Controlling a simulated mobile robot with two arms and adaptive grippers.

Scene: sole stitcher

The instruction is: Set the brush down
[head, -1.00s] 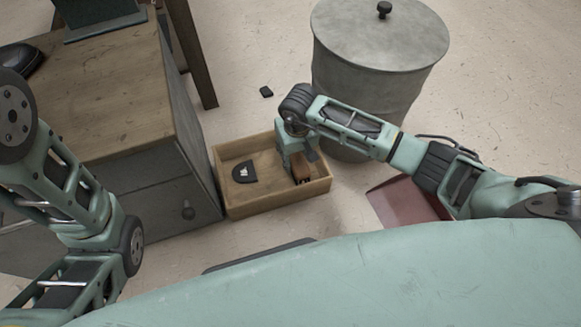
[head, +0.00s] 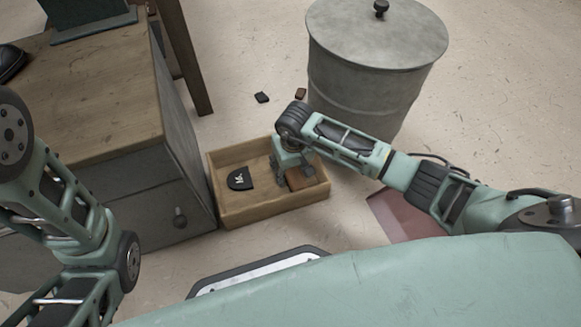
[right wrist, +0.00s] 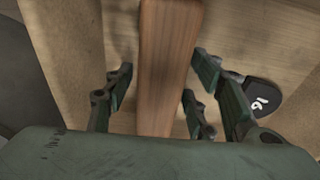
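The brush, a reddish-brown wooden block, lies in the right part of a shallow wooden box (head: 230,214) on the floor; the brush (head: 300,180) is partly covered by my gripper in the head view. In the right wrist view the brush (right wrist: 168,65) runs between the fingers, with gaps on both sides. My right gripper (head: 293,174) is open around the brush and reaches down into the box; its fingers also show in the right wrist view (right wrist: 160,100). My left arm is at the left edge, but its gripper is not in view.
A black half-round piece with a white mark (head: 241,179) lies in the box's left part. A wooden-topped cabinet (head: 110,110) stands left of the box. A lidded metal bin (head: 365,95) stands behind. Small dark (head: 262,97) and brown (head: 301,94) pieces lie on the floor.

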